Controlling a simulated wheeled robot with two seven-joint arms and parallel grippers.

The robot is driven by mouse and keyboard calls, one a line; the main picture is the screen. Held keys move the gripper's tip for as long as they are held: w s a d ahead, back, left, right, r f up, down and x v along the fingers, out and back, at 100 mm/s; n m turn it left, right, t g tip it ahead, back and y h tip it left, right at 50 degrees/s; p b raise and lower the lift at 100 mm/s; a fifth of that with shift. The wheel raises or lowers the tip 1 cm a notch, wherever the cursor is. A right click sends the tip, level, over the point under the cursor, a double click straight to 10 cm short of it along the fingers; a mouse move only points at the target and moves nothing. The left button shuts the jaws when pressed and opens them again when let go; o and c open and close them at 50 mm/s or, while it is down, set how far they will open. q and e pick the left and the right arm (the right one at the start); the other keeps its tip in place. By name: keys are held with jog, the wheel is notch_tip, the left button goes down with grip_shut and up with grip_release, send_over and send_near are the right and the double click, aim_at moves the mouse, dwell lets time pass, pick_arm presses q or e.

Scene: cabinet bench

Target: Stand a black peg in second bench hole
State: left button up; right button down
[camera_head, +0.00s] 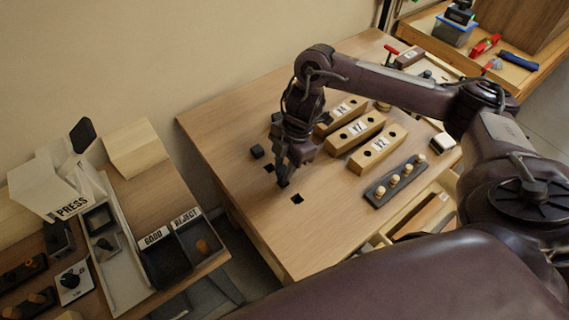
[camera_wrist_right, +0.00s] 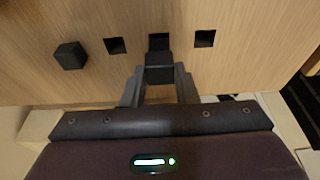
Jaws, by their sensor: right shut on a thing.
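My right gripper (camera_head: 283,182) points down at the row of square bench holes and is shut on a black peg (camera_wrist_right: 159,70). In the right wrist view the peg sits between the fingertips (camera_wrist_right: 160,78), right at the middle hole (camera_wrist_right: 159,41), which it partly covers. I cannot tell whether its lower end is inside. One hole (camera_head: 269,168) lies on the far side and another (camera_head: 297,199) on the near side; both look empty. Another black peg (camera_head: 257,151) stands on the bench beyond the row; it also shows in the wrist view (camera_wrist_right: 70,55). My left gripper is not in view.
Numbered wooden blocks (camera_head: 377,152) and a dark rack of light pegs (camera_head: 396,181) stand right of the gripper. A side table at left holds a PRESS box (camera_head: 42,190) and GOOD and REJECT bins (camera_head: 165,262). The bench front (camera_head: 300,245) is clear.

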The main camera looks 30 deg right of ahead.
jog(key=shift+f+b, duration=0.3)
jog(key=shift+f, duration=1.6)
dwell(1.8)
jog(key=c, duration=0.9)
grip_release()
jog(key=shift+r, duration=0.1)
jog(key=p+v, duration=0.6)
jog(key=v, duration=0.1)
dwell(0.5)
